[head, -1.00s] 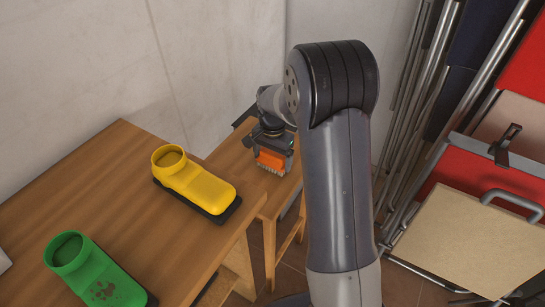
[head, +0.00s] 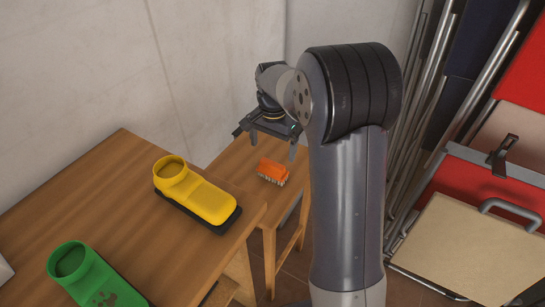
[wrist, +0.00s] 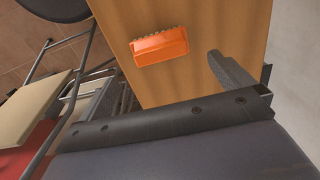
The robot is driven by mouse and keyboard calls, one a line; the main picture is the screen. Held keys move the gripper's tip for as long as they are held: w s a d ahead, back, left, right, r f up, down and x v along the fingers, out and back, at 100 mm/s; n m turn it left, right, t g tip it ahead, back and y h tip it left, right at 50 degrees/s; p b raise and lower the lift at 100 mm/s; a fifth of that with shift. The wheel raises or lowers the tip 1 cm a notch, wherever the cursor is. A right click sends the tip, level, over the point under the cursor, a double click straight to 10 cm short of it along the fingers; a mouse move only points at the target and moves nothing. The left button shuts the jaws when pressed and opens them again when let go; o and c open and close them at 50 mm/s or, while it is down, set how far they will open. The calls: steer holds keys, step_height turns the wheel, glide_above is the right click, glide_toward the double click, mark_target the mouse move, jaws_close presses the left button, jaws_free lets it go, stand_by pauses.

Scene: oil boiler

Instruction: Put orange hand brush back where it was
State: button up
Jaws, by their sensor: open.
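The orange hand brush (head: 272,170) lies on the small wooden stool or side table (head: 236,160), with its pale bristles showing along its lower side. In the wrist view the brush (wrist: 160,46) rests alone on the wooden top (wrist: 215,25), a little in from the edge. My gripper (head: 268,150) is open and empty above and behind the brush, apart from it. One finger (wrist: 229,70) shows in the wrist view, clear of the brush; the other finger cannot be made out there.
A larger wooden table (head: 110,195) stands at the left, holding a yellow shoe-shaped object (head: 200,195) and a green one (head: 90,275). Folded chairs and a board (head: 470,240) lean at the right. A pale wall stands behind the stool.

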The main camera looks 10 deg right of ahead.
mark_target(273, 163)
steer(key=shift+r, duration=1.6)
